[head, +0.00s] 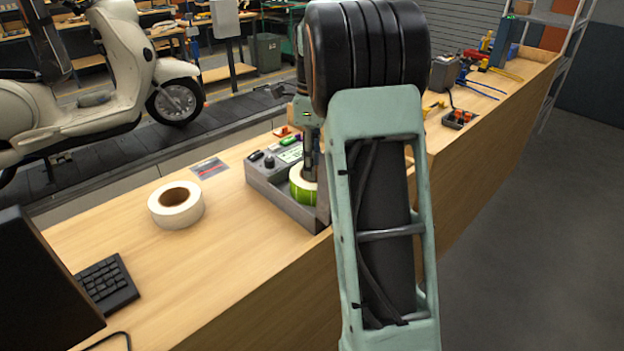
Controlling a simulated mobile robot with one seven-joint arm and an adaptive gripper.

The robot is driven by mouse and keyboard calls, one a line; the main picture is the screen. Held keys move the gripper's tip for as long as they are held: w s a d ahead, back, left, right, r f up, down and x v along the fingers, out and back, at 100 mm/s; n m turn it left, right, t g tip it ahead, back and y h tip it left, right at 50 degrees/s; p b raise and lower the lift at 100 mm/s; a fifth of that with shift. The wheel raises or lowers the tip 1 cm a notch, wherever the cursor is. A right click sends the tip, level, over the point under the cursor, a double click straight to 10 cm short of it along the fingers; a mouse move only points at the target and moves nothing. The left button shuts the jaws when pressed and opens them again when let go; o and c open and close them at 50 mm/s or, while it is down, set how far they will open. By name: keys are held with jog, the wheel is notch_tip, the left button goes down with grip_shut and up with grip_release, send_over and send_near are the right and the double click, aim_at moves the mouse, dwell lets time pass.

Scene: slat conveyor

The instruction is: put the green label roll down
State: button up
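The green label roll (302,191) has a green printed side and a pale top. It shows at the right part of the grey tray (274,203) on the wooden bench. My gripper (310,168) points down right at the roll, with a dark finger reaching its top. My own arm hides the right side of the roll and most of the fingers. I cannot tell whether the fingers are closed on the roll, or whether the roll rests on the tray floor or hangs just above it.
A large white tape roll (176,205) lies on the bench left of the tray. A keyboard (106,284) and a dark monitor stand at the front left. Bare bench top lies between the white roll and tray. A scooter (110,80) stands behind.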

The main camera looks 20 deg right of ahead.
jog(key=shift+r, duration=2.4)
